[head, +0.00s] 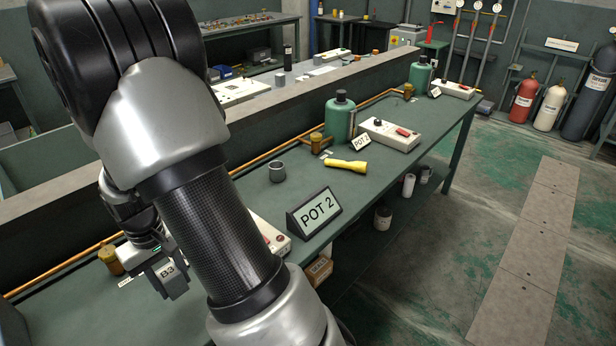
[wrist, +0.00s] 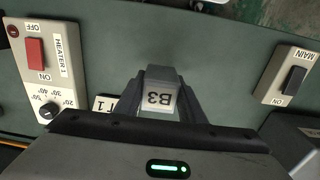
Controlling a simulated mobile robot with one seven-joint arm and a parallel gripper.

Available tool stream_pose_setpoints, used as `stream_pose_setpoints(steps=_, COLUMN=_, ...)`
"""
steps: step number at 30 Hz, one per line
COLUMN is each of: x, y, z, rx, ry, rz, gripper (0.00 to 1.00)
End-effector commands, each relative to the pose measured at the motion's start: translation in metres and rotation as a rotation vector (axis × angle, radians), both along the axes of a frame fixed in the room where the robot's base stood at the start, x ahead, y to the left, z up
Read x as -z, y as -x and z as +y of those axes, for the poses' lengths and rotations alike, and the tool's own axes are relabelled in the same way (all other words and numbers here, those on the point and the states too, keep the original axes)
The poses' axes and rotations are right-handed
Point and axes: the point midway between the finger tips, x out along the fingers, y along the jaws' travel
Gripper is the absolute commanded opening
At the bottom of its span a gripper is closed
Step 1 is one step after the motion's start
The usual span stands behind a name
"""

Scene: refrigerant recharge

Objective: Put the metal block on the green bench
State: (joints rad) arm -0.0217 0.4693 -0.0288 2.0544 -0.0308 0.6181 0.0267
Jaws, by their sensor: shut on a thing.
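A grey metal block marked B3 (wrist: 158,97) is between the two fingers of my gripper (wrist: 158,88) in the wrist view, and the fingers are shut on it. In the head view the block (head: 167,269) shows at the lower left, held in my gripper (head: 165,280) over the near end of the green bench (head: 150,318). Its label faces the camera. The bench top (wrist: 220,50) lies behind the block in the wrist view. I cannot tell whether the block's underside touches it. My arm hides part of the bench.
A heater control box (wrist: 40,70) and a MAIN switch box (wrist: 288,75) flank the block. A copper pipe runs along the back.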

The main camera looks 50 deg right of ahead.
Motion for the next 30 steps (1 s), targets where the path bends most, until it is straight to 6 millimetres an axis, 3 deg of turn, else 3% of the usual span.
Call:
stream_pose_setpoints(steps=9, x=-0.029, y=-0.007, z=0.007, rx=-0.005, ry=-0.029, rz=-0.005, gripper=0.00)
stream_pose_setpoints(steps=14, x=-0.033, y=-0.006, z=0.007, rx=-0.006, ry=-0.031, rz=-0.003, gripper=0.00)
stream_pose_setpoints(steps=17, x=-0.025, y=-0.006, z=0.007, rx=-0.006, ry=-0.031, rz=0.000, gripper=0.00)
stream_pose_setpoints(steps=24, x=0.016, y=-0.006, z=0.007, rx=-0.005, ry=-0.031, rz=0.001, gripper=0.00)
stream_pose_setpoints(steps=30, x=0.032, y=-0.006, z=0.007, rx=-0.005, ry=-0.031, rz=-0.001, gripper=0.00)
